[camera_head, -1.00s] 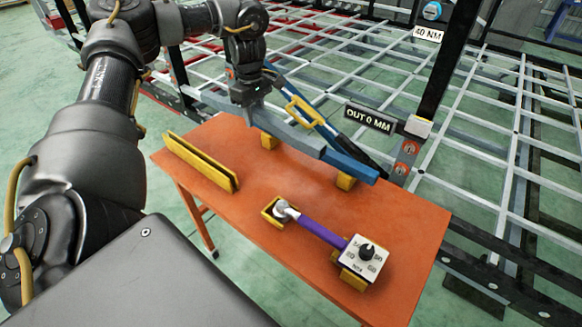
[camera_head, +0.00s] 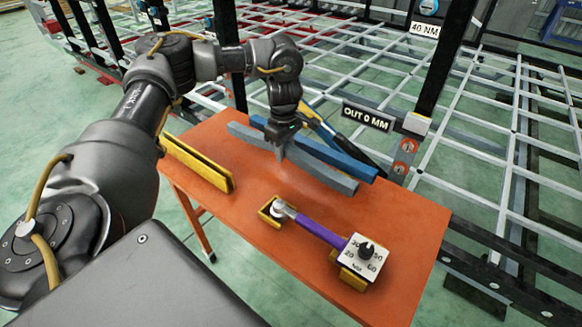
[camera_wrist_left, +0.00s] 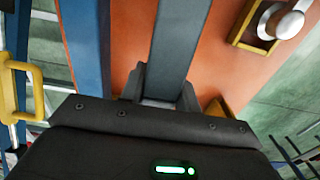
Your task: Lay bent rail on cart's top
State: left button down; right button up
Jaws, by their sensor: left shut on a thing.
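My left gripper (camera_head: 281,150) is shut on a grey, slightly bent rail (camera_head: 330,175) near its middle. The rail is over the orange cart top (camera_head: 285,268), slanting from upper left to lower right. I cannot tell whether it touches the top or supports beneath it. In the left wrist view the rail (camera_wrist_left: 180,40) runs away from between the fingers (camera_wrist_left: 160,92), and a yellow block (camera_wrist_left: 216,108) shows beside it. A similar blue rail (camera_head: 352,164) lies just behind, roughly parallel. My right gripper is not in view.
A yellow channel (camera_head: 197,163) stands on the cart's left side. A purple-handled wrench (camera_head: 318,232) with a dial box (camera_head: 364,258) rests on yellow holders at the front right.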

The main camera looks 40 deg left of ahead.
aim_at(291, 174)
pick_arm(q)
jog(key=shift+w+d+f, duration=0.2)
jog(key=shift+d+f, duration=0.4)
jog(key=shift+f, duration=0.15)
jog(key=shift+d+f, duration=0.25)
jog(key=shift+d, duration=0.05)
jog(key=shift+f, duration=1.7)
jog(key=shift+d, duration=0.1)
jog(key=c, duration=1)
grip_release()
jog(key=shift+f, duration=0.1)
